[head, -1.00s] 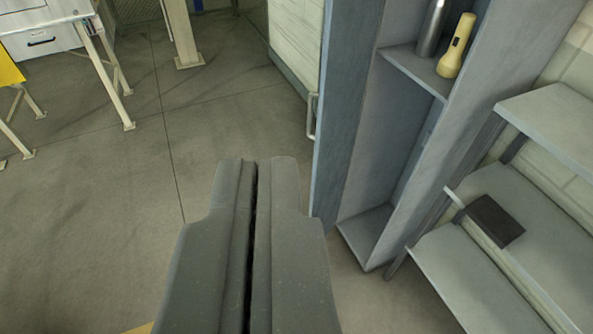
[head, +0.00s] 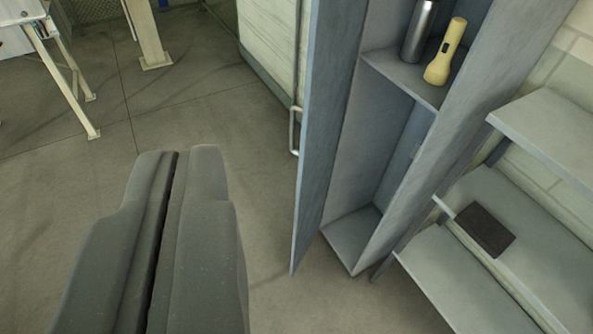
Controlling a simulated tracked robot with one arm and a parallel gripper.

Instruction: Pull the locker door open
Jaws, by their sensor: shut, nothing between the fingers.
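The grey-blue locker door (head: 325,130) stands swung open on the left side of the tall locker (head: 390,150), so the inside shows. Its pale bar handle (head: 294,131) sticks out from the door's outer face, on the left. My gripper (head: 181,158) is shut and empty. It is left of the door and handle in the picture, with a clear gap, over bare floor.
Inside the locker, a shelf (head: 385,75) holds a metal bottle (head: 419,30) and a yellow flashlight (head: 446,52). At right stands a grey shelf rack (head: 545,125) with a dark flat object (head: 485,230). A white-legged table (head: 60,75) is far left. The floor between is free.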

